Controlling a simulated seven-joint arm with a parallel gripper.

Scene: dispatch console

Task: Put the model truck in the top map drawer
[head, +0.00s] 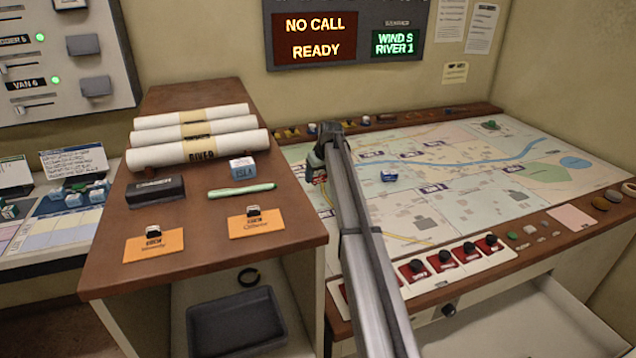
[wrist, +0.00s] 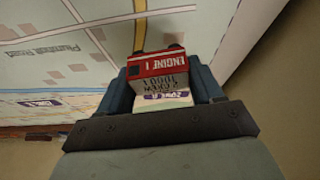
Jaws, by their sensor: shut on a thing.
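The model truck (wrist: 160,66) is red with a white lower part and the label "ENGINE 1" in the wrist view. My gripper (wrist: 163,82) is shut on it, with a blue-grey finger on each side. In the head view my gripper (head: 317,165) is over the left part of the map table (head: 470,190), and only a bit of red shows beneath it. I cannot tell whether the truck touches the map. A pale drawer (head: 535,325) stands open below the table's front edge. A dark knob (head: 448,311) shows on the front above it; which drawer is the top one is unclear.
A small blue vehicle (head: 389,176) sits on the map, right of my gripper. Red button panels (head: 444,264) line the front edge. The brown cabinet (head: 205,272) at left bears rolled maps (head: 199,150), an ISLA block (head: 242,167) and orange cards (head: 153,246).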

